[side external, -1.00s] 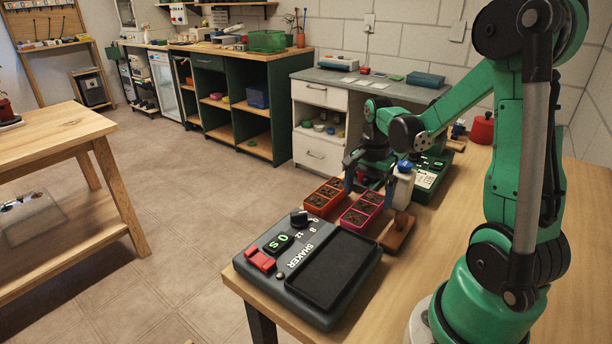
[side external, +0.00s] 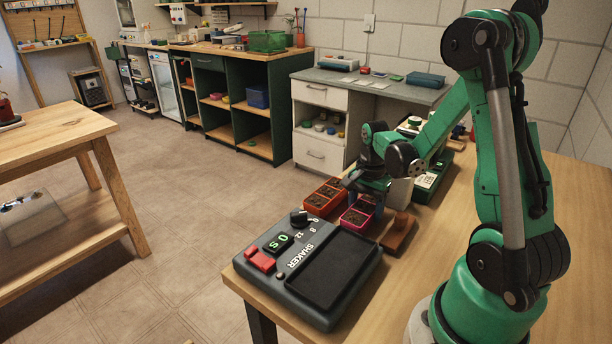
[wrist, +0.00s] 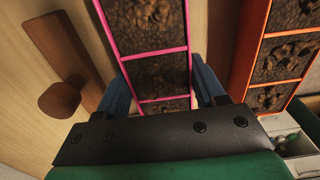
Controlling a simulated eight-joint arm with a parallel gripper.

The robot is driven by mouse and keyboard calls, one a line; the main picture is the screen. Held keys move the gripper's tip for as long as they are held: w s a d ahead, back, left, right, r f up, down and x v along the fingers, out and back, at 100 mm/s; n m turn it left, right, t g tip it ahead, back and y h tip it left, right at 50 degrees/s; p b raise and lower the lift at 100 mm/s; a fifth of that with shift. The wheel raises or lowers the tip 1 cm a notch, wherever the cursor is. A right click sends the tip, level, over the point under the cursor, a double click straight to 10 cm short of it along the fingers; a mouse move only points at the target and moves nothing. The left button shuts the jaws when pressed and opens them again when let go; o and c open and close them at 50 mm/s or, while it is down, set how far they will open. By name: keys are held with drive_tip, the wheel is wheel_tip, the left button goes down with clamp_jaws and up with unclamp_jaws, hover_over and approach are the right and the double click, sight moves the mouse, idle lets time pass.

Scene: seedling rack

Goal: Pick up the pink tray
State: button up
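The pink tray (side external: 357,216) holds dark soil cells and sits on the wooden bench beside the orange tray. In the wrist view the pink tray (wrist: 154,53) runs up the middle of the picture. My gripper (wrist: 158,80) is low over its near end, with one blue finger on each long side of it. The fingers are spread wide, and I cannot tell whether they touch the tray's sides. In the side view my gripper (side external: 362,186) is over the tray's far end and hides part of it.
The orange tray (side external: 324,196) stands close on the left; it shows at the right in the wrist view. A wooden block with a round knob (side external: 398,233) is on the other side. A dark shaker (side external: 307,270) sits in front. A green device (side external: 432,178) stands behind.

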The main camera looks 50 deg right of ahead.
drive_tip(key=shift+c, duration=1.1)
drive_tip(key=shift+r, duration=0.15)
